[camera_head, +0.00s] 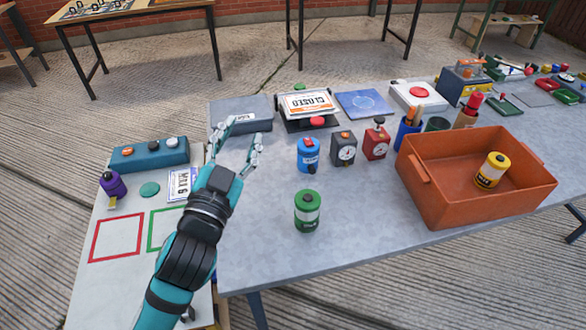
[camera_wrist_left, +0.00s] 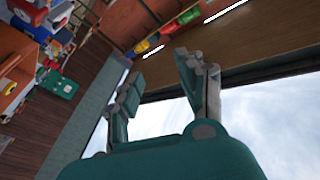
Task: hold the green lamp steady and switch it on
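The green lamp (camera_head: 307,211), a small upright cylinder with a pale band, stands on the grey table near its front edge. My left gripper (camera_head: 243,140) is above the table, up and to the left of the lamp, with its two fingers spread apart and nothing between them. In the left wrist view the left gripper (camera_wrist_left: 160,75) also shows its fingers apart and empty. That view points away from the lamp. A blue lamp (camera_head: 308,155) of like shape stands behind the green one. My right gripper is not in view.
An orange crate (camera_head: 478,204) holding a yellow lamp (camera_head: 492,169) stands to the right. A side table (camera_head: 115,270) with red and green outlined squares is at left. The table around the green lamp is clear.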

